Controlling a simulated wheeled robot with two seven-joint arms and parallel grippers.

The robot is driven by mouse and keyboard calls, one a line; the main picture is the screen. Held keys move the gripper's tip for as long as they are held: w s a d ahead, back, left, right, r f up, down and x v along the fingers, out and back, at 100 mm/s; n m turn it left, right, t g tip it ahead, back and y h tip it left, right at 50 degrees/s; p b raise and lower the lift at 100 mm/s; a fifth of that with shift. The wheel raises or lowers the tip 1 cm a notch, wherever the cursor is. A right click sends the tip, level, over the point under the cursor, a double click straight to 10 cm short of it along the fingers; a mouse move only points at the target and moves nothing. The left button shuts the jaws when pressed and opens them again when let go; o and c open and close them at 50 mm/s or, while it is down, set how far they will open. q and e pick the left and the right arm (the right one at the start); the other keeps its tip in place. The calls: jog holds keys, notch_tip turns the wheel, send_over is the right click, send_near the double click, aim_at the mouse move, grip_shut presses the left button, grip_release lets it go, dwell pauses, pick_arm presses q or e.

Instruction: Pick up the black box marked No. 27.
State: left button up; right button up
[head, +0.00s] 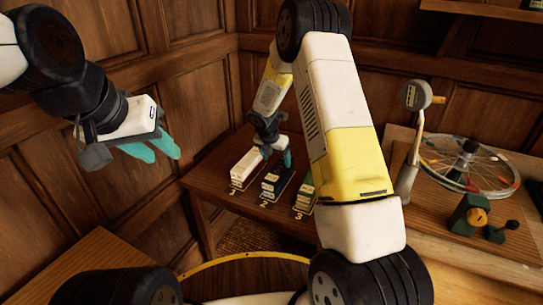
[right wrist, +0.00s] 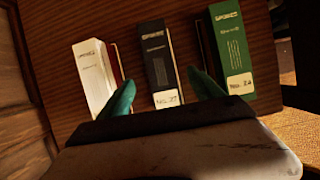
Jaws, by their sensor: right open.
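The black box (right wrist: 157,58) lies in the middle of the right wrist view, with a pale label reading No. 27 at its near end. In the head view the black box (head: 270,184) is in the row on the far table, at the spot marked 2. My right gripper (right wrist: 164,91) is open and empty, its teal fingertips on either side of the black box's near part; whether they touch it I cannot tell. In the head view the right gripper (head: 275,153) hangs over the row. My left gripper (head: 160,152) is raised at the left, away from the table.
A white box (right wrist: 92,72) lies left of the black one, and a green box (right wrist: 231,55) marked No. 24 lies right of it. Gaps are narrow. A spoked wheel (head: 470,163) and a green device (head: 477,216) stand on the right bench. Wood-panelled walls close the back.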

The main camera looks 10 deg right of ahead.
aim_at(279, 169)
jog(key=x, duration=0.7)
jog(key=shift+f, duration=0.35)
grip_shut()
